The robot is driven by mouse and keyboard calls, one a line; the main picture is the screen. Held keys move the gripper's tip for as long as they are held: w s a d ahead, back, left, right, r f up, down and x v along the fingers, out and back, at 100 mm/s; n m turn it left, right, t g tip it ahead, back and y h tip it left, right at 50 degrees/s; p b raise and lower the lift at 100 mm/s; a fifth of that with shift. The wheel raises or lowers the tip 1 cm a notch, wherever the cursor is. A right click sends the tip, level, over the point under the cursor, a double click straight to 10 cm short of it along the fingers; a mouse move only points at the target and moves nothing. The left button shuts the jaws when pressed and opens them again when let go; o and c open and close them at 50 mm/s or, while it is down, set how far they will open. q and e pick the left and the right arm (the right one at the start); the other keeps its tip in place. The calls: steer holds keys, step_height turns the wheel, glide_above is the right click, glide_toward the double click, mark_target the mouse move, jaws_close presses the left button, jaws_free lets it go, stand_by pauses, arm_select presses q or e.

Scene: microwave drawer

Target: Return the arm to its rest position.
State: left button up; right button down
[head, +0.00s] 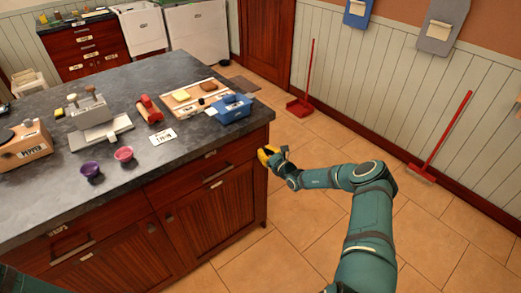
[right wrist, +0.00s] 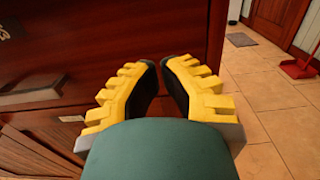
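My right arm reaches in from the lower right in the head view. Its yellow gripper (head: 266,156) is beside the right front corner of the wooden cabinet island (head: 218,205), below the countertop edge. In the right wrist view the two yellow-and-black fingers (right wrist: 160,68) come together at the tips, with nothing seen between them. The dark red wooden cabinet front (right wrist: 80,45) lies behind and left of them. Whether the fingers touch the cabinet cannot be told. My left gripper is out of view.
The dark countertop (head: 185,160) holds purple and pink bowls, a blue container (head: 232,110), a board with food and a scale. The cabinet's drawers and doors look closed. Tiled floor (head: 300,235) is open to the right. A red dustpan (head: 300,107) and broom (head: 440,145) stand by the wall.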

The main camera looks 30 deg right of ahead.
steer(key=s+d+p, duration=0.1)
steer(key=s+p, duration=0.1)
steer(key=s, duration=0.7)
steer(key=s+a+f+n+g+y, duration=0.1)
steer(key=s+a+n+g+y, duration=0.2)
steer(key=a, duration=0.6)
steer(key=s+a+f+n+g+y, duration=0.1)
steer(key=a+n+g+y, duration=0.25)
steer(key=a+n, duration=0.4)
steer(key=s+a+f+n+g+y, duration=0.1)
steer(key=s+a+n+g+y, duration=0.3)
steer(key=a, duration=0.7)
steer(key=s+a+r+n+g+h, duration=0.1)
steer(key=s+a+n+h, duration=0.3)
steer(key=s+n, duration=0.4)
steer(key=s+a+r+n+g+h, duration=0.2)
steer(key=s+a+n+g+h, duration=0.2)
steer(key=s+n, duration=0.4)
steer(key=a+n, duration=0.1)
steer(key=n, duration=0.1)
steer(key=shift+r+n+g, duration=0.3)
steer(key=shift+n+g, duration=0.05)
